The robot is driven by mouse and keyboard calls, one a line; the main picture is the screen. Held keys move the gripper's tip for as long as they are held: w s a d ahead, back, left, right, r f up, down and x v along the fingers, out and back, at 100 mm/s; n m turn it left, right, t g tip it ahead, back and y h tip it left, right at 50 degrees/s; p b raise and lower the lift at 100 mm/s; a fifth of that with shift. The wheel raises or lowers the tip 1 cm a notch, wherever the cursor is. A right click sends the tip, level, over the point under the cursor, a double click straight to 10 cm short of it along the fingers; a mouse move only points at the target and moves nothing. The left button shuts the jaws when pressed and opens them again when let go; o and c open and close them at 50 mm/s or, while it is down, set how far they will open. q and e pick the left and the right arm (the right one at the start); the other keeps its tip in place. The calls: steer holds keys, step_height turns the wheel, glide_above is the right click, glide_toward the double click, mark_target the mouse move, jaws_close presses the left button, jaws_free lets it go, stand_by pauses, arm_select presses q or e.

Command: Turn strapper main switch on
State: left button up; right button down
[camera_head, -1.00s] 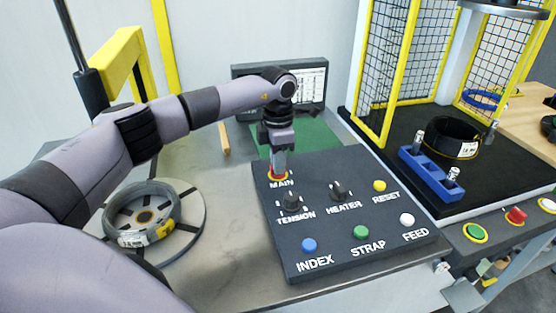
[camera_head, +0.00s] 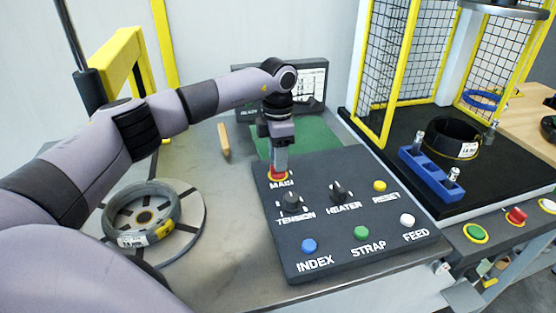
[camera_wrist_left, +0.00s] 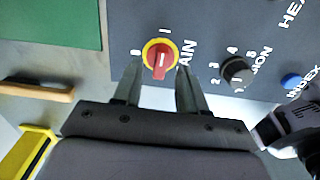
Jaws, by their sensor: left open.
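The main switch is a red knob on a yellow ring (camera_wrist_left: 160,58), at the top of the wrist view, with "0" at its left and "I" above it. In the head view it is at the back left corner of the dark control panel (camera_head: 325,260), above the word MAIN, partly hidden by my gripper. My left gripper (camera_head: 279,172) points down over the switch. In the wrist view its two fingers (camera_wrist_left: 158,72) are open, one on each side of the knob. I cannot tell whether they touch it.
The panel also has a tension knob (camera_head: 291,202), a heater knob (camera_head: 339,190) and several coloured buttons. A wrapped coil (camera_head: 142,213) lies on a round plate at left. A wooden handle (camera_head: 224,140) lies behind. A yellow-framed cage (camera_head: 388,80) and blue block (camera_head: 430,172) stand at right.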

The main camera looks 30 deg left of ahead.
arm_select(q)
steer(key=shift+r, duration=2.75)
